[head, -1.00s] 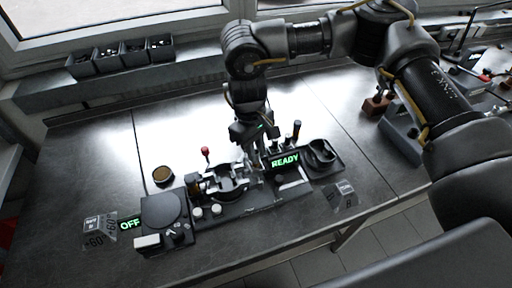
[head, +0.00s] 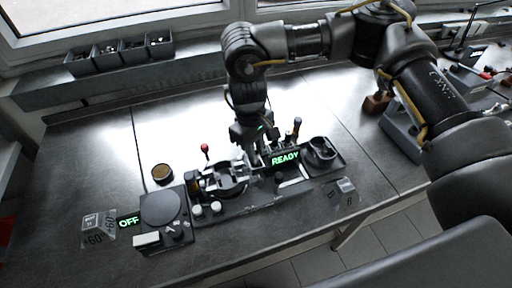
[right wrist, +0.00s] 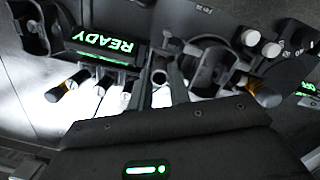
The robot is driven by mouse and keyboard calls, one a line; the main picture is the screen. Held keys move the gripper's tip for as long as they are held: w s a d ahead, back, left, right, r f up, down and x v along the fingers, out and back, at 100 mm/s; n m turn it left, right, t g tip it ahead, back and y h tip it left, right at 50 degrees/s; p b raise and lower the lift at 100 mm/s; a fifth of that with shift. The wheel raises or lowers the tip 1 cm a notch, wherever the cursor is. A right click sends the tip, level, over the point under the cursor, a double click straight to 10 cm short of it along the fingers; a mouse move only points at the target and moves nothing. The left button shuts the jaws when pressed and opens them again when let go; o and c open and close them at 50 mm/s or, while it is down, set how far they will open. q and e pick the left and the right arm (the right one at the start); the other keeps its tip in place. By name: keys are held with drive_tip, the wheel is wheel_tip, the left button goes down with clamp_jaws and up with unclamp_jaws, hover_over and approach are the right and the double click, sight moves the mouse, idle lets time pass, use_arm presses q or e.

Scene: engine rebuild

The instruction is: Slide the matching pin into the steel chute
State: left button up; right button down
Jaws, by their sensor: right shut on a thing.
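My right gripper (head: 258,160) points down at the bench fixture, just left of the lit READY display (head: 285,158). In the right wrist view its fingers (right wrist: 160,85) are close together around a small pin with a round, ring-like end (right wrist: 159,77). In the right wrist view some of these pins (right wrist: 68,85) lie left of the fingers. I cannot make out the steel chute for certain. My left gripper is out of view.
A dark clamp-like fixture (head: 228,190) stands left of the gripper, with a red-topped lever (head: 205,148) behind it. A round-topped unit (head: 160,208) with an OFF display is further left. A dark cup (head: 320,150) is at the right.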

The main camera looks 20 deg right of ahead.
drive_tip(key=shift+f, duration=0.3)
idle(0.5)
drive_tip(key=c, duration=0.8)
unclamp_jaws()
drive_tip(key=shift+r, duration=0.1)
wheel_tip(320, 180, up, 8)
drive_tip(key=p, duration=0.7)
drive_tip(key=shift+d, duration=0.1)
idle(0.5)
